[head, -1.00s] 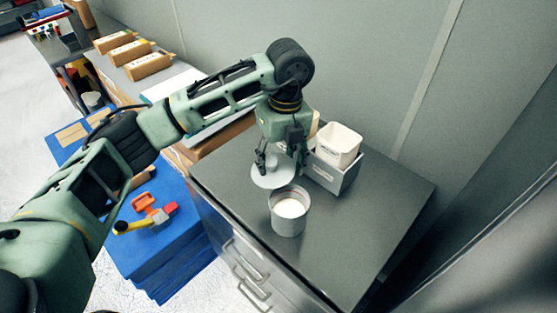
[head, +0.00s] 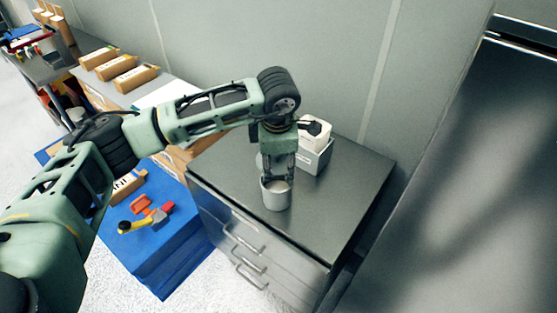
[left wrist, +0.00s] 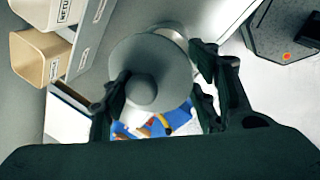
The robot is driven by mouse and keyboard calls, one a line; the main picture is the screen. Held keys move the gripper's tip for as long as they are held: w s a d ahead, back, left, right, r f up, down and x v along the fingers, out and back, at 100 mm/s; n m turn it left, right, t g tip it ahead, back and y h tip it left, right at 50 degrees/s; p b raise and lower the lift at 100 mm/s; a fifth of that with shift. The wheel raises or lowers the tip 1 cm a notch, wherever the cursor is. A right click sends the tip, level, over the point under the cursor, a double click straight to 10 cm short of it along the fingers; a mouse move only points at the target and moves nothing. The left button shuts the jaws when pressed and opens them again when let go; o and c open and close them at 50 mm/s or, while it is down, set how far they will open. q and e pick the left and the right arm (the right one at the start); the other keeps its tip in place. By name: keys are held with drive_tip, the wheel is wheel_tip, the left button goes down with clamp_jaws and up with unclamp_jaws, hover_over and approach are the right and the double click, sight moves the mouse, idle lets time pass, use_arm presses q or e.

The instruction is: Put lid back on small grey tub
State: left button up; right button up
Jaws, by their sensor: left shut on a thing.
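The small grey tub (head: 276,196) stands upright on the dark top of the drawer cabinet, with pale contents visible inside. My left gripper (head: 278,177) points down and overlaps the tub's back rim in the head view. It is shut on the lid, a round grey disc with a knob, which shows well in the left wrist view (left wrist: 160,57). In the head view only a sliver of the lid shows behind the fingers. A pale rim, probably the tub's, peeks out behind the lid in the wrist view. My right gripper is out of view.
A grey bin (head: 318,160) holding white containers stands just behind the tub. The cabinet top (head: 345,185) is clear to the right. A blue platform (head: 165,245) with tools lies to the left. A wall runs behind, and a tall dark surface (head: 470,180) is at the right.

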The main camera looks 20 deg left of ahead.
sight(278, 166)
use_arm(q)
drive_tip(key=shift+m, duration=0.5)
drive_tip(key=shift+x, duration=0.95)
drive_tip(key=shift+s+d+f+b, duration=0.15)
drive_tip(key=shift+f+b, duration=0.35)
drive_tip(key=shift+f, duration=0.25)
drive_tip(key=shift+s+b+x, duration=0.2)
drive_tip(key=shift+b+x, duration=0.55)
drive_tip(key=shift+x, duration=0.25)
drive_tip(key=shift+f+b, duration=0.55)
drive_tip(key=shift+f, duration=0.05)
drive_tip(key=shift+b, duration=0.3)
drive_tip(key=shift+f+b, duration=0.15)
drive_tip(key=shift+b, duration=1.05)
